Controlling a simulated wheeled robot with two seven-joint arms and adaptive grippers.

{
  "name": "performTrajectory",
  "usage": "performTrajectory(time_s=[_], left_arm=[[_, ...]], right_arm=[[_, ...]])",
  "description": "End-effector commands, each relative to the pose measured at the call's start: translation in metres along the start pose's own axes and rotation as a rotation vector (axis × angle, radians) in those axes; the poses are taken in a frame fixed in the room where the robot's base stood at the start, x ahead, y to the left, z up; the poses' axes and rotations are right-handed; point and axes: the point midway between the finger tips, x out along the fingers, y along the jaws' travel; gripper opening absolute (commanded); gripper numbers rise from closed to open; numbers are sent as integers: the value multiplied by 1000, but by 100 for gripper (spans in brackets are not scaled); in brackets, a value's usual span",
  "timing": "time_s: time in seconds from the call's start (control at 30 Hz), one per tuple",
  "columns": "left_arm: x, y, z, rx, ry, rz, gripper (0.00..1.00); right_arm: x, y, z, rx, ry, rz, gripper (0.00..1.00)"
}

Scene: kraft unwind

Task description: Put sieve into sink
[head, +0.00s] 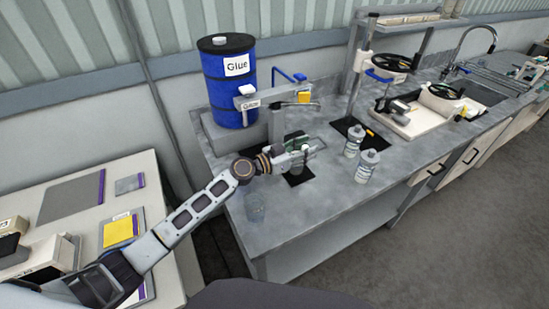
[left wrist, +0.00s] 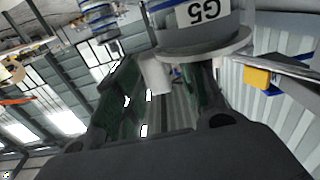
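The sink (head: 478,92) is a dark basin in the counter at the far right of the head view, under a curved tap. I cannot pick out the sieve with certainty in either view. My left gripper (head: 308,148) is over the near left part of the bench, beside the glue dispenser and far from the sink. In the left wrist view its two dark fingers (left wrist: 163,90) stand apart. A white cylinder shows between them, with gaps beside it, under a rimmed part labelled G5 (left wrist: 195,22). My right gripper is not in view.
A blue glue drum (head: 230,85) stands behind my left arm. Two bottles (head: 367,166) and a clear cup (head: 255,207) stand on the bench (head: 310,215). Stands and a cream tray (head: 422,118) lie between my left gripper and the sink. The bench front is mostly clear.

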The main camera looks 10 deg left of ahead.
Motion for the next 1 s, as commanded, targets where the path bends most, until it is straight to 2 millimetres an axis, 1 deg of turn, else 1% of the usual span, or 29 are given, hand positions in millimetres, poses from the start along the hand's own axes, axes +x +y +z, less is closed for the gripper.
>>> performTrajectory(time_s=[0.13, 0.33, 0.73, 1.0], left_arm=[[0, 0, -1, -1, -1, 0, 40], [-20, 0, 3, 1, -2, -1, 40], [-59, 1, 0, 0, -2, -1, 40], [-90, 1, 0, 0, -2, -2, 40]], right_arm=[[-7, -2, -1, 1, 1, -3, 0], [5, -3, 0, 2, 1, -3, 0], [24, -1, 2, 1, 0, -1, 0], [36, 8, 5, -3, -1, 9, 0]])
